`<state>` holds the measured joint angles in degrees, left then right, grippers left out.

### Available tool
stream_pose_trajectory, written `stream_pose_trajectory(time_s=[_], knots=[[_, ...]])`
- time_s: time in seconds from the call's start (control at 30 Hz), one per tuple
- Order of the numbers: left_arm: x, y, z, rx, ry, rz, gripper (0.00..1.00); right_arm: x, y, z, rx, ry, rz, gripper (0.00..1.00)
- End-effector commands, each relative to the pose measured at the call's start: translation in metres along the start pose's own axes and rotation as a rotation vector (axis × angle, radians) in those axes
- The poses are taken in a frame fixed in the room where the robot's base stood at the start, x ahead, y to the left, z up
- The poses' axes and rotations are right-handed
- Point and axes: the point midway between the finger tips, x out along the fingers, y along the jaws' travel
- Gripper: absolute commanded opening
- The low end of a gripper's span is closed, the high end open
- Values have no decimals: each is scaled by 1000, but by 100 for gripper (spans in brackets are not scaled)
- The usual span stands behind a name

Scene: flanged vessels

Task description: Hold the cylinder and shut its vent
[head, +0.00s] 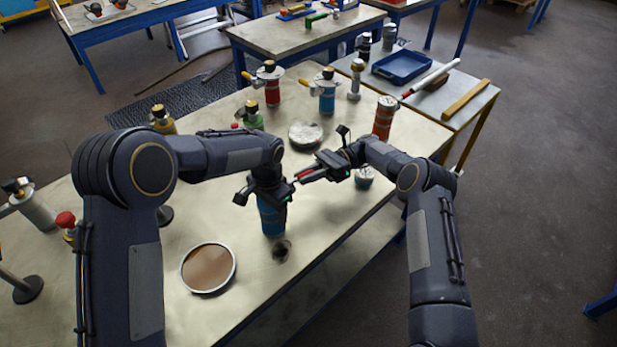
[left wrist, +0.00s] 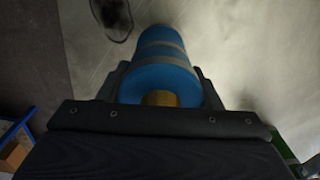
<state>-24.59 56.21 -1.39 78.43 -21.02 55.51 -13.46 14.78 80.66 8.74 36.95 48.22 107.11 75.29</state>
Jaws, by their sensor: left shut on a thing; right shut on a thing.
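The blue cylinder (head: 272,218) stands upright near the front edge of the table. My left gripper (head: 264,193) is shut around its upper part from above. In the left wrist view the blue cylinder (left wrist: 158,62) sits between the two fingers, with a grey band and a brass top piece (left wrist: 160,98). My right gripper (head: 302,177) is shut on a small red piece (head: 304,174) just right of the cylinder's top. The red piece looks like the vent's handle, but the valve itself is hidden behind my left gripper.
A round brown-topped dish (head: 208,267) lies in front of the cylinder, and a dark round spot (head: 281,251) beside it. A silver flange (head: 305,134) and red cylinder (head: 383,120) stand farther back. Another blue cylinder (head: 327,97) has a yellow handle.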

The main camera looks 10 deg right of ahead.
Motion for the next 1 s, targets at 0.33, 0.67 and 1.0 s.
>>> stream_pose_trajectory(time_s=[0.33, 0.67, 1.0], knots=[[0, 2, 0, 5, -1, 4, 16, 0, -3, 3, -5, 14, 58, 0], [0, 2, 0, 5, -2, 4, 16, 0, -3, 3, -5, 16, 61, 0], [0, 2, 0, 3, -1, 3, 16, 0, -3, 2, -2, 18, 61, 40]])
